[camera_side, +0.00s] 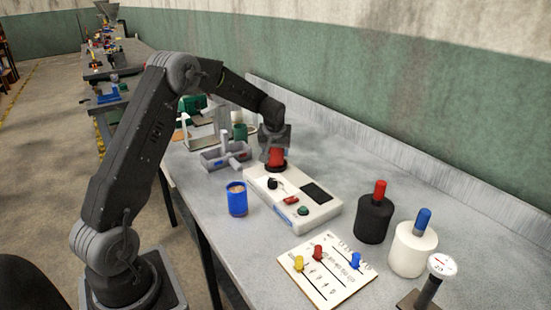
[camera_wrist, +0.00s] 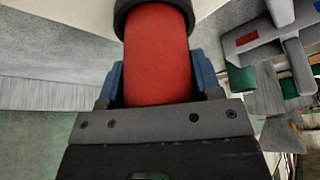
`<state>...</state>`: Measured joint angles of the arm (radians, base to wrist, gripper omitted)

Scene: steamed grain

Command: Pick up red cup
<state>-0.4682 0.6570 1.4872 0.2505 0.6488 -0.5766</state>
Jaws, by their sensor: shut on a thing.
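The red cup (camera_side: 277,157) is at the far end of the white device, at a dark round ring. In the wrist view the red cup (camera_wrist: 157,55) fills the upper middle, with the dark ring (camera_wrist: 155,8) around its far end. My gripper (camera_side: 275,148) is shut on the red cup from above. In the wrist view its blue-grey fingers (camera_wrist: 160,80) lie on both sides of the cup. I cannot tell whether the cup is seated in the ring or raised from it.
The white device (camera_side: 318,212) has a dark screen and knobs. A blue cup (camera_side: 237,199) stands to its left. A grey holder (camera_side: 225,156) is behind left. A black bottle (camera_side: 374,218), a white bottle (camera_side: 411,250) and a slider board (camera_side: 322,272) stand to the right. Bare table lies behind the device.

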